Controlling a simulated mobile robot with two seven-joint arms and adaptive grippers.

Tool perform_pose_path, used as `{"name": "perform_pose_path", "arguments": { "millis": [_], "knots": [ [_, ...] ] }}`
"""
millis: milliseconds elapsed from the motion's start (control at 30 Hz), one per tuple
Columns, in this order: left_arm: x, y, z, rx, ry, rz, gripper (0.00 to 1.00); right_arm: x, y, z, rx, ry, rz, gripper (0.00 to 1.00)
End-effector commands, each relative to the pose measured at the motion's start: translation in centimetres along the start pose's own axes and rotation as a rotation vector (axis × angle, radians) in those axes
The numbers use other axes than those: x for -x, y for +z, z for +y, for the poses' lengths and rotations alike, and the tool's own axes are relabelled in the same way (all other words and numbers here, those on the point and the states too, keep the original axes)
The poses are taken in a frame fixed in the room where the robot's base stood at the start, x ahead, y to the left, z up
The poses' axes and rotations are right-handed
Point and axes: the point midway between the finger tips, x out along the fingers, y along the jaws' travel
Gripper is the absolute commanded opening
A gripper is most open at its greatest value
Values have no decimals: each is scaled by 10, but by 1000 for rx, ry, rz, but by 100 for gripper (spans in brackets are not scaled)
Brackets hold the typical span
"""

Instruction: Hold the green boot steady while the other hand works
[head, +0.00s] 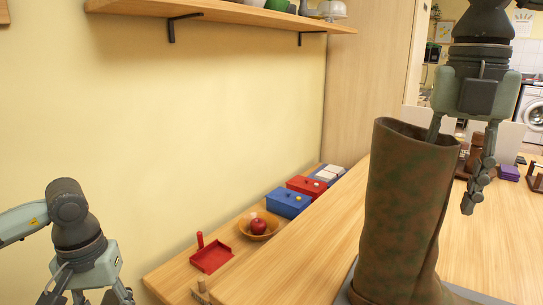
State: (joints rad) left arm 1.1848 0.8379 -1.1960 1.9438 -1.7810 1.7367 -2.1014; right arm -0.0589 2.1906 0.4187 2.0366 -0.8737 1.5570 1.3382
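The tall boot (402,220), mottled green and brown, stands upright at the right of the head view, its open top facing up. My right gripper (450,165) hangs from above at its right rim. One finger dips behind the rim into the opening; the other hangs outside to the right. The outer fingertip looks apart from the boot wall; the inner fingertip is hidden. My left gripper (88,298) is at the bottom left corner, far from the boot. Its fingers spread apart with nothing seen between them, and their tips are cut off.
The boot stands on a grey flat piece (464,293) on the wooden table (310,262). A lower side bench holds a red tray (211,258), a bowl (270,233) with a red apple (258,227), a blue box (288,203) and a red box (306,187). A wall shelf (230,12) hangs above.

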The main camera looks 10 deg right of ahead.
Motion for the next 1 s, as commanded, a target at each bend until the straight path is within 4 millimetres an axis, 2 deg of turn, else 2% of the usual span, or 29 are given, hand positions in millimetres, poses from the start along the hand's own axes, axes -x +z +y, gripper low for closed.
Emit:
{"name": "perform_pose_path", "arguments": {
  "millis": [333,633,933,967,1000],
  "knots": [
    [0,0,0,0,0,1,19,-4,0,0,-1,0,0,38],
    [0,0,0,0,0,0,19,-4,0,0,0,0,0,0],
    [0,0,0,0,0,0,19,-3,0,0,0,0,0,0],
    [0,0,0,0,0,0,19,-3,0,0,0,0,-1,10],
    [0,0,0,0,0,0,19,-3,0,0,0,0,-1,5]
  ]
}}
